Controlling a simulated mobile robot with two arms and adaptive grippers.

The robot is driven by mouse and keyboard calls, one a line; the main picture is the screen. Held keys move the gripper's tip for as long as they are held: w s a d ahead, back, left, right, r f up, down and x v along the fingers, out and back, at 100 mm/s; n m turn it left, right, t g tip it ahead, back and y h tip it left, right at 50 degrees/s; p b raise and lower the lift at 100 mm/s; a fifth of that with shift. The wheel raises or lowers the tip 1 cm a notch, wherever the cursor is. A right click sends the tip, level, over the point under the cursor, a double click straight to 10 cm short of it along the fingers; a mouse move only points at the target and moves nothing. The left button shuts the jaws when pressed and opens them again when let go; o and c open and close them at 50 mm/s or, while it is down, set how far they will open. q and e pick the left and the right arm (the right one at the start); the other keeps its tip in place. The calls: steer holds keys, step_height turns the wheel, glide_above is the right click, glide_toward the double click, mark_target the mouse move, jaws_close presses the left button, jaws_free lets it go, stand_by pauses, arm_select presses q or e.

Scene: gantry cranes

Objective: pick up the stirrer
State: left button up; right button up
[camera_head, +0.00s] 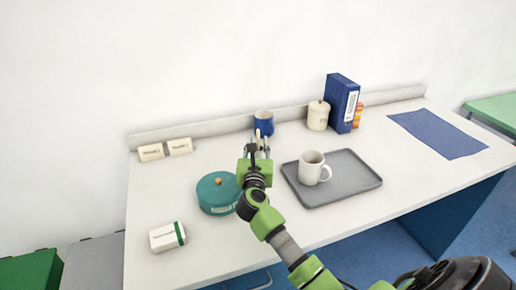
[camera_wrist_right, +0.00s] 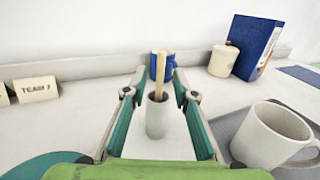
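The stirrer (camera_wrist_right: 161,75) is a thin light wooden stick. It stands upright in a small pale grey cup (camera_wrist_right: 157,117) on the table, its top sticking out well above the rim. My right gripper (camera_wrist_right: 155,86) is open, with one finger on each side of the stirrer in the right wrist view. I see no contact between the fingers and the stick. In the head view my right gripper (camera_head: 259,143) points toward the back of the table and mostly hides the small cup. My left gripper is not in view.
A grey tray (camera_head: 345,185) with a white mug (camera_head: 312,168) is at right, a teal lidded pot (camera_head: 214,201) at left. A cream jar (camera_head: 318,116) and blue box (camera_head: 340,102) stand at the back.

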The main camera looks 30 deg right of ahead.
mark_target(258, 139)
steer(key=x, duration=0.3)
steer(key=shift+w+d, duration=0.2)
steer(key=shift+w, duration=0.05)
steer(key=shift+s+a, duration=0.1)
jaws_close()
